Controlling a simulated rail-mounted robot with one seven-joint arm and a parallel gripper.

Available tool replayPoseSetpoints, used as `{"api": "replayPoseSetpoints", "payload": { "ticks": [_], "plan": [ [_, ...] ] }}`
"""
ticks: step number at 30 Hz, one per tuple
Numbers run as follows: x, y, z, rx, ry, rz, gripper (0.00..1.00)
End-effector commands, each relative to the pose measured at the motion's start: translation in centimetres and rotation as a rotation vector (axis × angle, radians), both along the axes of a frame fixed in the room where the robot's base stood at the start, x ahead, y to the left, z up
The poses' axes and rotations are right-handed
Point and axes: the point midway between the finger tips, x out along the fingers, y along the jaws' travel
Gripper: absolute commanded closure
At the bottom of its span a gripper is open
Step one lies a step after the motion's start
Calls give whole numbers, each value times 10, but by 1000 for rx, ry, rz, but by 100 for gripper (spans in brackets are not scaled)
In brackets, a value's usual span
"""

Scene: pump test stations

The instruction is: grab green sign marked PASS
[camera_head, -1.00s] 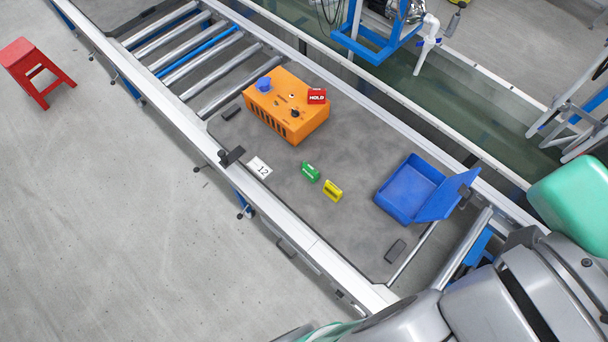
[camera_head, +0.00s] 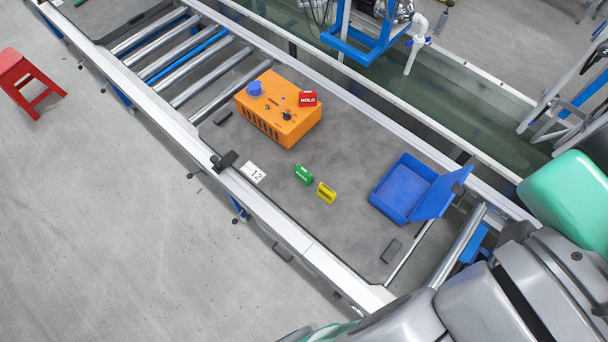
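The green sign (camera_head: 304,175) stands on the dark grey pallet (camera_head: 330,235), near its middle. Its white lettering is too small to read for sure. A yellow sign (camera_head: 326,192) stands close to its lower right, apart from it. A red sign marked HOLD (camera_head: 307,98) sits on top of the orange box (camera_head: 278,110), above and behind the green sign. My gripper is not in view; only parts of my arm show at the lower right, well away from the green sign.
An open blue bin (camera_head: 402,190) with its lid tilted stands at the pallet's right. A white card marked 12 (camera_head: 253,172) lies left of the green sign. Metal rollers (camera_head: 190,60) run to the upper left. A red stool (camera_head: 28,80) stands on the floor.

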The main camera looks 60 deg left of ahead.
Motion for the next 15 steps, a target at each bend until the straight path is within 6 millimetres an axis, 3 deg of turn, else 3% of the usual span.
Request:
{"api": "replayPoseSetpoints", "payload": {
  "ticks": [8, 15],
  "plan": [
    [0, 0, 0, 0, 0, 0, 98],
    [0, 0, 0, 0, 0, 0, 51]
  ]
}}
